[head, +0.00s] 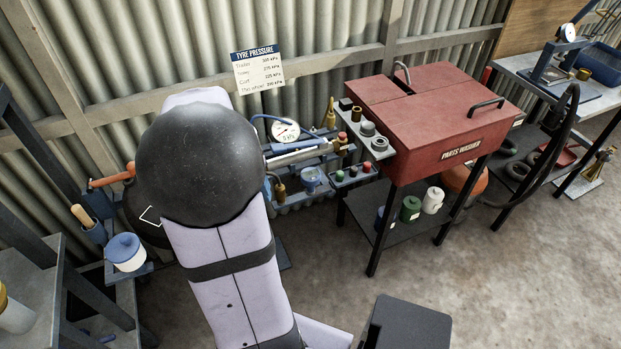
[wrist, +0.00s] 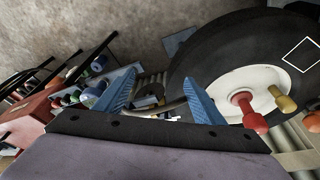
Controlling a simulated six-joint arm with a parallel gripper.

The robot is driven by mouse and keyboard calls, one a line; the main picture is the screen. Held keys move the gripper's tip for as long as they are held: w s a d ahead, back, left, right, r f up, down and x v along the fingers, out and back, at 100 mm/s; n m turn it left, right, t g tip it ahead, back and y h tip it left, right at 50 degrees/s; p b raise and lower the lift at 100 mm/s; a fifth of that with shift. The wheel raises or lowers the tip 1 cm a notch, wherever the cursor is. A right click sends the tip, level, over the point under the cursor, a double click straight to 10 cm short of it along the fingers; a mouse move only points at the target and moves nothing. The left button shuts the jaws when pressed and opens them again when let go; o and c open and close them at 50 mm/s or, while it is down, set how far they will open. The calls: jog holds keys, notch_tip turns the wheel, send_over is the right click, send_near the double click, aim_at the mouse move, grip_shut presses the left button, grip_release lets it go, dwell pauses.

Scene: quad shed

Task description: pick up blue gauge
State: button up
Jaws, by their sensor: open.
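A round white-faced dial gauge (head: 286,131) marked kPa sits on the tool bench by the corrugated wall, with a blue hose arching to it; it is the gauge I see there, though I cannot tell whether its body is blue. My gripper is hidden behind my arm in the head view. In the wrist view my gripper (wrist: 158,92) is open, its two blue fingers apart. A grey curved part shows between and beyond the fingers; I cannot tell what it is. I cannot make out the gauge in the wrist view.
A red parts washer (head: 432,120) stands right of the bench. A small blue pot (head: 311,176) is on the bench front. A blue-lidded white jar (head: 125,251) is at left.

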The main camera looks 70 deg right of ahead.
aim_at(309, 176)
jog(key=s+d+m, duration=0.1)
jog(key=s+d, duration=0.2)
jog(key=s+d+r+m+h, duration=0.1)
jog(key=s+d+m, duration=0.1)
jog(key=s+d, duration=0.2)
jog(key=s+d+r+m+g, duration=0.1)
jog(key=s+d+m, duration=0.1)
jog(key=s+d, duration=0.1)
jog(key=shift+s+d+r+p, duration=0.2)
jog(key=shift+d+p, duration=0.1)
jog(key=shift+d, duration=0.15)
jog(key=shift+a+p+x, duration=0.15)
jog(key=shift+p+x, duration=0.3)
jog(key=shift+x, duration=1.35)
jog(key=shift+a+p+x, duration=0.1)
jog(key=shift+p+x, duration=0.3)
jog(key=shift+x, duration=1.45)
jog(key=shift+f, duration=0.1)
jog(key=shift+c, duration=0.3)
jog(key=c, duration=1.1)
